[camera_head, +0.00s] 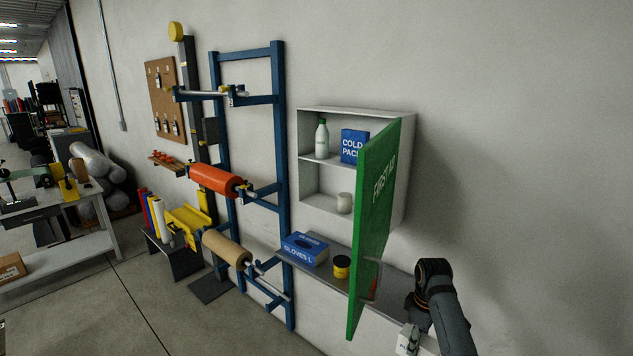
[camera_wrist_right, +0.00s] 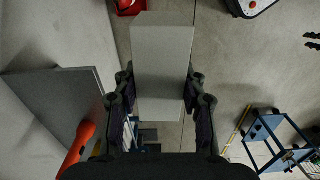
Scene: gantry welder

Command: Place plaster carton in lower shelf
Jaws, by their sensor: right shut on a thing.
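The plaster carton (camera_head: 406,341) is a small white box with dark lettering, partly cut off at the bottom of the head view. My right gripper (camera_head: 414,328) is shut on it, right of and below the open cabinet. In the right wrist view the carton (camera_wrist_right: 162,60) shows as a plain grey block between the fingers of the gripper (camera_wrist_right: 160,88). The white wall cabinet (camera_head: 411,150) has two compartments. Its lower shelf (camera_head: 320,202) holds a small whitish roll or cup (camera_head: 344,203) at the right, with free room left of it. My left gripper is not in view.
The green FIRST AID door (camera_head: 373,220) stands open, between the cabinet opening and my right arm. A bottle (camera_head: 321,139) and COLD PACK box (camera_head: 354,146) stand on the upper shelf.

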